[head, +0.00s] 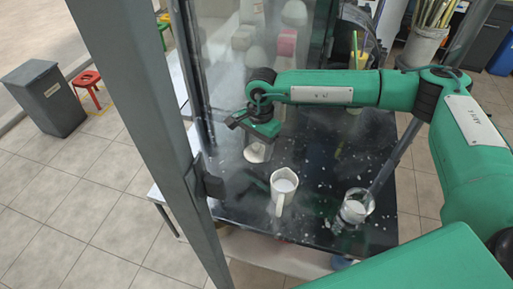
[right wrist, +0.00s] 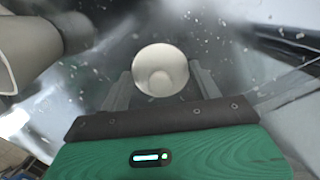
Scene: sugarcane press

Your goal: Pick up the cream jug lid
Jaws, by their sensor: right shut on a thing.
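I cannot tell whether the lid touches the table. The cream jug (head: 284,187) stands upright and open to the right and nearer, with pale content inside. My left gripper is not in view.
A clear glass vessel (head: 355,208) stands near the front right of the dark table (head: 320,225). A grey upright post (head: 150,130) crosses the view at left. Glass panels and blurred cream and pink items stand behind. Pale specks dot the tabletop.

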